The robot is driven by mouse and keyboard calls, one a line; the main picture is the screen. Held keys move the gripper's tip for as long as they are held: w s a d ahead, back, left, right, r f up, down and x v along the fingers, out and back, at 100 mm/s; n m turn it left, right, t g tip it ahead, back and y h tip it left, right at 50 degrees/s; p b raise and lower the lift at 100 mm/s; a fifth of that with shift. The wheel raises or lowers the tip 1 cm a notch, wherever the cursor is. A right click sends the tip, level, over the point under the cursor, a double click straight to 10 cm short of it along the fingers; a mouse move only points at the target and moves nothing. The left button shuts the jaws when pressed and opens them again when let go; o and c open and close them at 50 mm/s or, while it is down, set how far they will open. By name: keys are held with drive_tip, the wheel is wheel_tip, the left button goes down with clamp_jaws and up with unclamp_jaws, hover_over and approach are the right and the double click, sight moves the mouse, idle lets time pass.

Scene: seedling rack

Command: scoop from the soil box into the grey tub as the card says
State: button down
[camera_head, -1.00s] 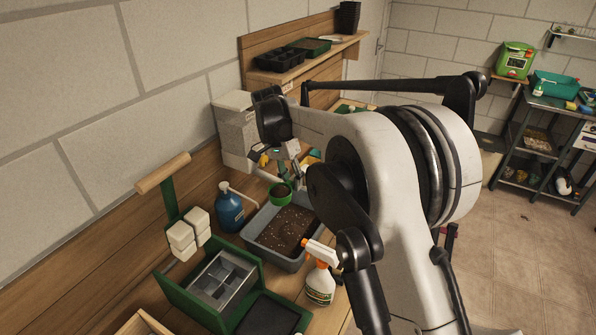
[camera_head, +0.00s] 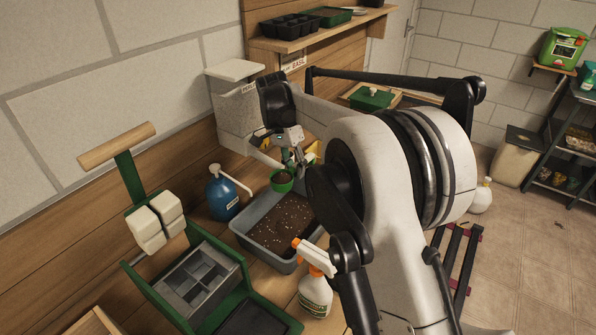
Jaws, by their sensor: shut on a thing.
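My gripper (camera_head: 289,146) points down and is shut on the scoop, though my arm hides part of the fingers. The scoop is a small round green cup (camera_head: 282,187) with dark stuff in it. It is held upright at the far end of the grey tub (camera_head: 247,247); I cannot tell its height above the rim. Dark speckled soil (camera_head: 280,222) covers the tub's floor. A pale grey box (camera_head: 237,112) with a label stands behind, left of my gripper; its inside is hidden and I cannot tell whether it is the soil box. A small card (camera_head: 293,62) on the back wall seems to read "BASE".
A blue bottle (camera_head: 222,197) stands left of the tub, and a white spray bottle with an orange nozzle (camera_head: 315,292) at its near right. A green stand with a grey cell tray (camera_head: 199,279) is at front left. A shelf (camera_head: 318,50) overhangs behind.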

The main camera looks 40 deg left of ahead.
drive_tip(key=shift+s+d+f+t+y, duration=0.1)
drive_tip(key=shift+f+t+y, duration=0.2)
drive_tip(key=shift+f+y, duration=0.4)
drive_tip(key=shift+r+y+p, duration=0.25)
drive_tip(key=shift+y+p, duration=0.1)
drive_tip(key=shift+y, duration=0.55)
drive_tip(key=shift+r+t+y, duration=0.3)
drive_tip(key=shift+t+y, duration=0.1)
drive_tip(key=shift+y, duration=0.5)
drive_tip(key=shift+r+t+y+p, duration=0.15)
drive_tip(key=shift+t+y+p, duration=0.15)
drive_tip(key=shift+y, duration=0.7)
drive_tip(key=y+b, duration=0.4)
drive_tip(key=shift+s+d+r+n+t, duration=0.1)
drive_tip(key=shift+s+d+n+t, duration=0.1)
drive_tip(key=shift+s+n+t, duration=0.15)
drive_tip(key=y+b, duration=0.2)
drive_tip(key=shift+d+r+n+b, duration=0.1)
drive_tip(key=shift+r+n+b, duration=0.2)
drive_tip(key=shift+n+b, duration=0.05)
drive_tip(key=shift+s+r+y+b, duration=0.15)
drive_tip(key=shift+r+y+b, duration=0.2)
drive_tip(key=shift+y+b, duration=0.4)
